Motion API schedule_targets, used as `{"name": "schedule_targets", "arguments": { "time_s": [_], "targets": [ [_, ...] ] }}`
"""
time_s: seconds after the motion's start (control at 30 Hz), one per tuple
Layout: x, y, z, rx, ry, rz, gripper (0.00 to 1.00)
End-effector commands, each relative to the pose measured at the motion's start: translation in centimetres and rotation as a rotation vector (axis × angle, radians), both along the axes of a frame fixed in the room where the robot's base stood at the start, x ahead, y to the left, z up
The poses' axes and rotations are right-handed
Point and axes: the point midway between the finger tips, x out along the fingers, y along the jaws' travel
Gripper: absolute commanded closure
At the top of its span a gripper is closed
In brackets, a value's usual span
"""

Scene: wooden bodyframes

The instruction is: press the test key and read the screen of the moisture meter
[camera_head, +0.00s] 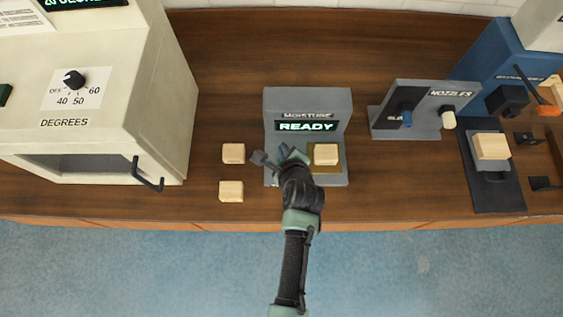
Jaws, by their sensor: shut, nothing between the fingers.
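The moisture meter (338,104) is a grey unit on the wooden bench. Its screen (306,126) reads "READY" in green under the label "MOISTURE". A pale wooden block (326,154) sits on the yellowish plate (329,169) at the right of the meter's base. My gripper (276,157) is shut and empty, over the left part of the meter's base. My gripper and wrist cover that part, so the test key is not clearly visible. I cannot tell whether my fingers touch anything there.
Two loose wooden blocks (233,153) (231,191) lie left of the meter. A cream oven-like box (160,110) with a dial stands at the left. A grey nozzle stand (412,115) and a dark fixture holding a block (492,146) are at the right. The bench behind the meter is clear.

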Motion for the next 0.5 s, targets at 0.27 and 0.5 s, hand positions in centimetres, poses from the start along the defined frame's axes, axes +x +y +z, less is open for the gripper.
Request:
{"name": "schedule_targets", "arguments": {
  "time_s": [0.27,0.5],
  "targets": [
    [0.0,0.0,-4.6,0.000,0.000,0.000,1.00],
    [0.0,0.0,-6.5,0.000,0.000,0.000,1.00]
  ]
}}
